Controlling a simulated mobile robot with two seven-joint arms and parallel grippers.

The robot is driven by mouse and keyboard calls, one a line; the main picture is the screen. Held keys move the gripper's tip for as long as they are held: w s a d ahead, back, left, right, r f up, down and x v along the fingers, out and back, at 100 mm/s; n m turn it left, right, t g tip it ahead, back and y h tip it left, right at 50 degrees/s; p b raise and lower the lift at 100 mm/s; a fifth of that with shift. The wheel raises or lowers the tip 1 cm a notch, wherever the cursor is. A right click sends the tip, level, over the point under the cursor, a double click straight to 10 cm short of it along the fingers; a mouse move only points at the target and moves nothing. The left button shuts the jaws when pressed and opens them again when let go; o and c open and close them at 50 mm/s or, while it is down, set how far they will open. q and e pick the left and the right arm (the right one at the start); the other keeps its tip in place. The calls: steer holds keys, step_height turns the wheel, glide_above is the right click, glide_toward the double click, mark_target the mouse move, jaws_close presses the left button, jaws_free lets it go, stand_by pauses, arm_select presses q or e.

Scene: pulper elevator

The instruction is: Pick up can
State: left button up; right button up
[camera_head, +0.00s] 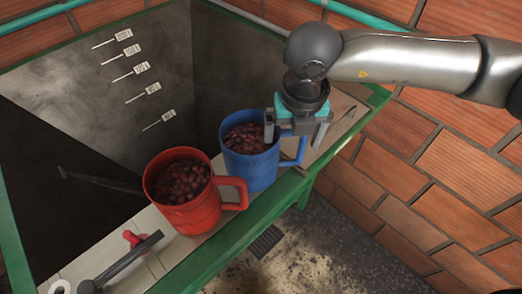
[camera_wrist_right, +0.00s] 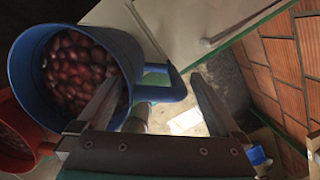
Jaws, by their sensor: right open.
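A blue can (camera_head: 250,168) with a side handle, filled with dark red berries, stands on the ledge of a tank. A red can (camera_head: 187,212) of the same kind stands to its left and nearer. My right gripper (camera_head: 295,140) is open at the blue can's handle side. One finger overlaps the rim and the other is out past the handle. In the right wrist view, the blue can (camera_wrist_right: 22,75) is at left and its handle (camera_wrist_right: 165,92) shows between the open fingers (camera_wrist_right: 155,95). I cannot tell whether the fingers touch it. My left gripper is out of view.
The dark tank (camera_head: 90,75) with level labels lies open behind the cans. A green frame edge (camera_head: 235,238) runs along the ledge's front. A red knob (camera_head: 132,239) and a grey bar (camera_head: 128,262) are at lower left. A brick wall (camera_head: 440,185) stands at right.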

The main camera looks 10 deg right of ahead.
jaws_close()
stand_by(0.8)
steer(key=shift+r, duration=0.1)
